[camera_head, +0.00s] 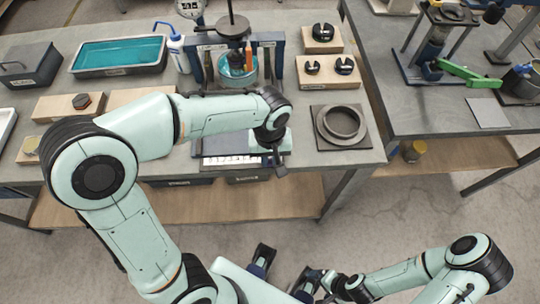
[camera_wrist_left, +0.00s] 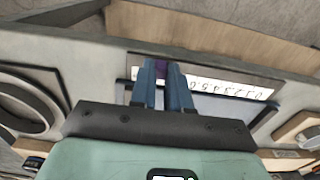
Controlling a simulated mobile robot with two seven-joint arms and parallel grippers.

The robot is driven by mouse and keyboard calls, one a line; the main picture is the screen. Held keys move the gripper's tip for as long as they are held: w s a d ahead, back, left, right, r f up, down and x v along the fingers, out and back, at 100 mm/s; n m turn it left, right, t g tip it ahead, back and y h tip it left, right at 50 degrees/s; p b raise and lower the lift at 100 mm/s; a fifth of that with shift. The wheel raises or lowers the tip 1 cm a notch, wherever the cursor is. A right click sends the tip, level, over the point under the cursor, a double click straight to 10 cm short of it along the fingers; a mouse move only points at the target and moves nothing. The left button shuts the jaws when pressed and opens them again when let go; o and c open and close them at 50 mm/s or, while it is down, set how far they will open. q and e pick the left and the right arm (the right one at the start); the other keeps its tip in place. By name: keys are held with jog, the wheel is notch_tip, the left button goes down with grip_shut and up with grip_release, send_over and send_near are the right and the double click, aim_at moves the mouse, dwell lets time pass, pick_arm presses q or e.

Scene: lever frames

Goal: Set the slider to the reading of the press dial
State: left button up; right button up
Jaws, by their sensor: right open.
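The press (camera_head: 236,60) stands at the back middle of the bench. Its round white dial (camera_head: 189,7) is cut by the top edge in the head view, and I cannot read it. The slider's white number scale (camera_head: 232,160) lies at the bench's front edge; it also shows in the left wrist view (camera_wrist_left: 225,84). My left gripper (camera_head: 280,168) is over the scale's right end. In the left wrist view its blue fingers (camera_wrist_left: 163,66) are close together around a purple slider knob, mostly hidden between them. My right gripper (camera_head: 286,266) is open and empty, low in front of the bench.
A grey ring on a square plate (camera_head: 318,126) lies right of the slider. Wooden blocks with black knobs (camera_head: 332,72) stand behind it. A teal-filled tray (camera_head: 120,70), a wash bottle (camera_head: 178,50) and a grey box (camera_head: 32,78) stand at the back left. Another bench (camera_head: 440,125) is at right.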

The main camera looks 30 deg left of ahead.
pick_arm(q)
grip_shut()
jog(key=shift+s+a, duration=0.5)
jog(key=shift+a, duration=0.3)
jog(key=shift+s+a, duration=0.5)
jog(key=shift+a, duration=0.3)
jog(key=shift+w+d, duration=0.1)
jog(key=o, duration=0.7)
grip_release()
jog(key=shift+c, duration=0.2)
jog(key=shift+r, duration=0.1)
notch_tip(320, 180, up, 13)
jog(key=p, duration=0.2)
jog(key=shift+r, duration=0.15)
